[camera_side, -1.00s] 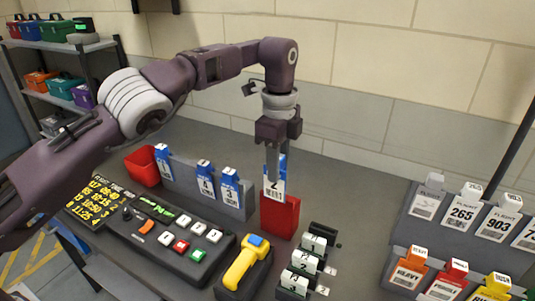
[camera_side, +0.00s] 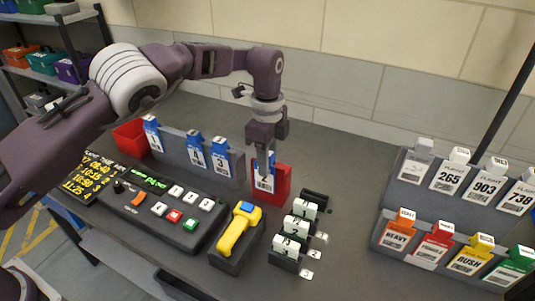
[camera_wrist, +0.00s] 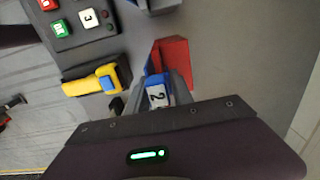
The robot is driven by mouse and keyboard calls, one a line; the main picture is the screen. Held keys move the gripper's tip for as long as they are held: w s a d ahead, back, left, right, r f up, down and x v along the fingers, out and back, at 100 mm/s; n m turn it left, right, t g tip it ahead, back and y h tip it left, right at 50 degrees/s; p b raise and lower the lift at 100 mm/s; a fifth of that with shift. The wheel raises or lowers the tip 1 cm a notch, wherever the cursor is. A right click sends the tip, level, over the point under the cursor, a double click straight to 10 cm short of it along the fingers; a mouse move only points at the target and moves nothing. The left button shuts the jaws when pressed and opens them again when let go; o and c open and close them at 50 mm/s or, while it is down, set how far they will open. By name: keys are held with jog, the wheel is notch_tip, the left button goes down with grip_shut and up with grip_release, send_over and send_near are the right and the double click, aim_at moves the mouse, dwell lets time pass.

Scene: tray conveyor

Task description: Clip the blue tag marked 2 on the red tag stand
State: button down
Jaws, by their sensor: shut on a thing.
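The blue tag marked 2 (camera_side: 264,182) hangs upright at the front face of the red tag stand (camera_side: 283,183) in the side view. My gripper (camera_side: 264,163) is shut on the tag's blue top, its fingers pointing down. In the wrist view the tag (camera_wrist: 158,95) sits between my two fingers, right against the red stand (camera_wrist: 174,62). Whether the tag's clip is seated over the stand's edge cannot be told, as my fingers cover it.
A grey rack with blue tags (camera_side: 205,157) stands to the left. A yellow scanner (camera_side: 238,230) and a button panel (camera_side: 160,205) lie in front. White-topped holders (camera_side: 297,232) stand at the front right. Racks of coloured tags (camera_side: 450,215) are at the right.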

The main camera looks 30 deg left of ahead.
jog(key=shift+f, duration=0.1)
jog(key=c, duration=1)
grip_release()
jog(key=shift+c, duration=0.2)
